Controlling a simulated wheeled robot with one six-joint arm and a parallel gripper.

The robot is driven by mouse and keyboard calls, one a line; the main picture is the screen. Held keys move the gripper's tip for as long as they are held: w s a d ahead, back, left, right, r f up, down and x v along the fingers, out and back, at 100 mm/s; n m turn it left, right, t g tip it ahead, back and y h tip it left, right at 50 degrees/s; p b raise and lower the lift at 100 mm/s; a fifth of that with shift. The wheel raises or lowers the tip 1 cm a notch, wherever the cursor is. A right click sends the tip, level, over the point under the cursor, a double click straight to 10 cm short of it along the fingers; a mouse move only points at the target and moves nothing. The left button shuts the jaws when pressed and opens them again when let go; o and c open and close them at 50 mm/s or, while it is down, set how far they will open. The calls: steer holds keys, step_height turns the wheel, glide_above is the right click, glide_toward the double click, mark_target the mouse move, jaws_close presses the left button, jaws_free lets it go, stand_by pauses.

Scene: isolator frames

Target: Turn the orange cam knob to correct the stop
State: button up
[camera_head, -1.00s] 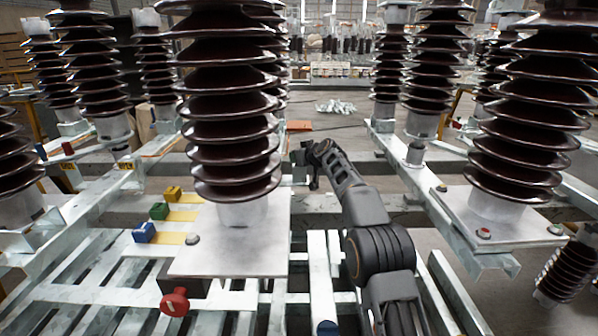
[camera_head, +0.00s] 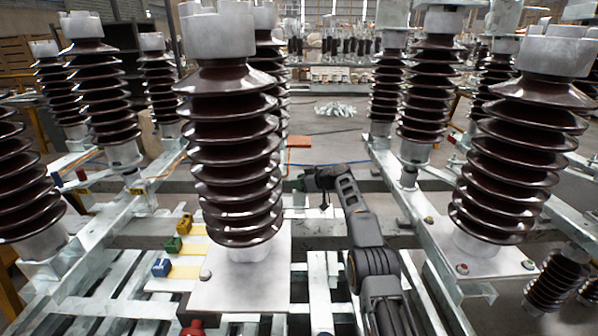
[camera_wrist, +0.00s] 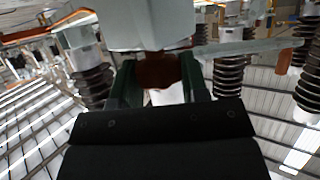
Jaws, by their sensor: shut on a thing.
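In the wrist view, my gripper (camera_wrist: 160,82) has its two green fingers on either side of a rounded, dark reddish-brown thing, which looks like the orange cam knob (camera_wrist: 160,71). The fingers are shut on it. A pale grey block (camera_wrist: 150,22) sits right against it and hides part of it. In the head view, my gripper (camera_head: 318,184) is at the end of my dark arm, past the near middle insulator. The knob cannot be made out there, and its angle and the stop cannot be told.
A large brown ribbed insulator (camera_head: 235,150) stands left of my arm, another (camera_head: 520,150) to the right. Blue (camera_head: 161,267), green (camera_head: 173,244) and yellow (camera_head: 185,224) blocks lie at left. A red knob (camera_head: 192,328) is at the bottom edge. An orange flat piece (camera_head: 299,142) lies beyond my gripper.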

steer(key=shift+p, duration=0.55)
steer(key=o, duration=0.9)
steer(key=shift+d+b, duration=0.15)
steer(key=shift+b, duration=0.2)
steer(key=shift+s+d+b, duration=0.3)
steer(key=shift+d+b, duration=0.15)
steer(key=shift+b, duration=0.75)
steer(key=b+v, duration=0.3)
steer(key=v, duration=0.9)
steer(key=shift+d+r+b, duration=0.25)
steer(key=shift+b, duration=0.1)
